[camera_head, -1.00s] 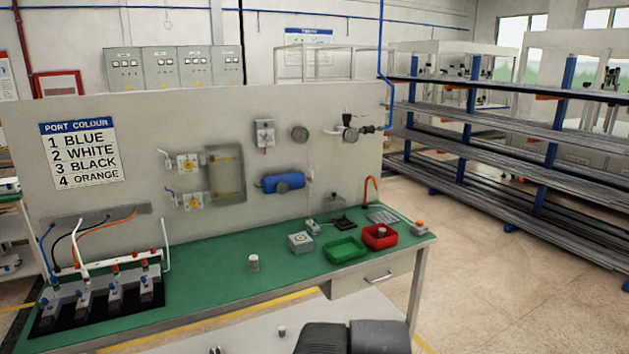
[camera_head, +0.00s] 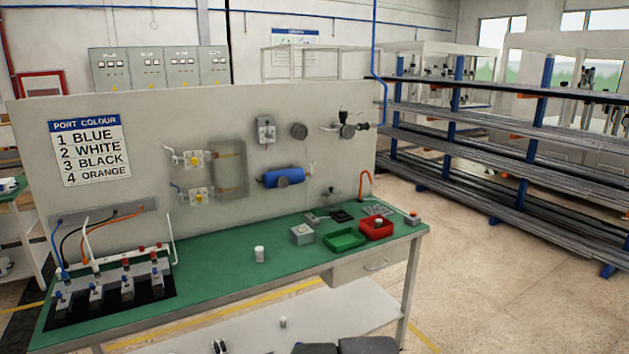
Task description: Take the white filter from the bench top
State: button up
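A small white cylinder, which looks like the white filter (camera_head: 259,254), stands upright on the green bench top (camera_head: 215,262), near the middle of the bench. Nothing touches it and clear green surface lies around it. My gripper is not in view. Only dark grey parts, apparently of my own arm, show at the bottom edge of the picture, in front of the bench and well apart from the filter.
A manifold with valves and hoses (camera_head: 125,275) fills the bench's left end. A grey box (camera_head: 302,234), green tray (camera_head: 345,240) and red tray (camera_head: 388,232) stand to the right. An upright panel (camera_head: 330,160) backs the bench. A lower shelf (camera_head: 330,318) holds small items.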

aim_at(259, 250)
jog(key=i+j+u, duration=0.1)
jog(key=i+u, duration=0.35)
jog(key=i, duration=0.45)
jog(key=i+l+u, duration=0.2)
jog(key=i+u, duration=0.25)
jog(key=i, duration=0.45)
